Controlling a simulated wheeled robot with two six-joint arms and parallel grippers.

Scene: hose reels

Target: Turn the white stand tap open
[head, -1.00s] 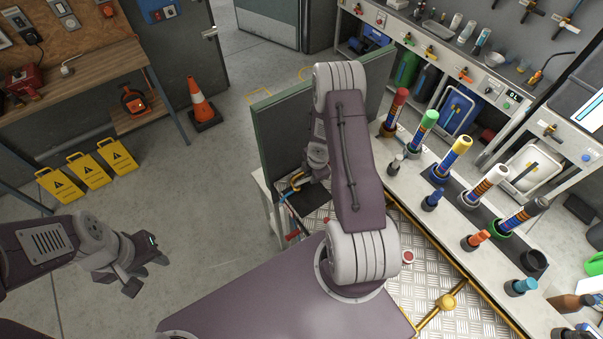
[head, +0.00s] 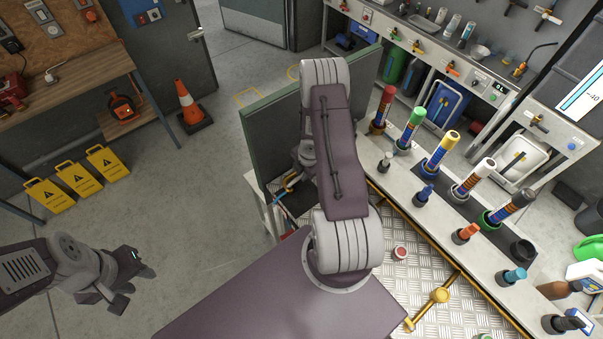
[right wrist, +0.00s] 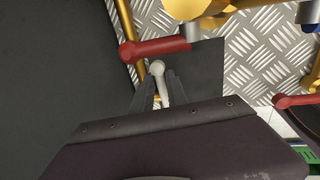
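A white lever handle (right wrist: 159,72), apparently the white stand tap's, lies between the two dark fingertips of my right gripper (right wrist: 160,88) in the right wrist view. The fingers stand on either side of it. I cannot tell whether they press on it or leave a small gap. In the head view my right arm hides the right gripper and the white tap. My left gripper (head: 122,290) hangs over open floor at the lower left, far from the taps. Its finger gap is too unclear to judge.
A red lever (right wrist: 155,50) on brass pipework lies just beyond the white handle. Another red lever (right wrist: 296,100) is at the right. A green panel (head: 268,120) stands behind my right arm.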

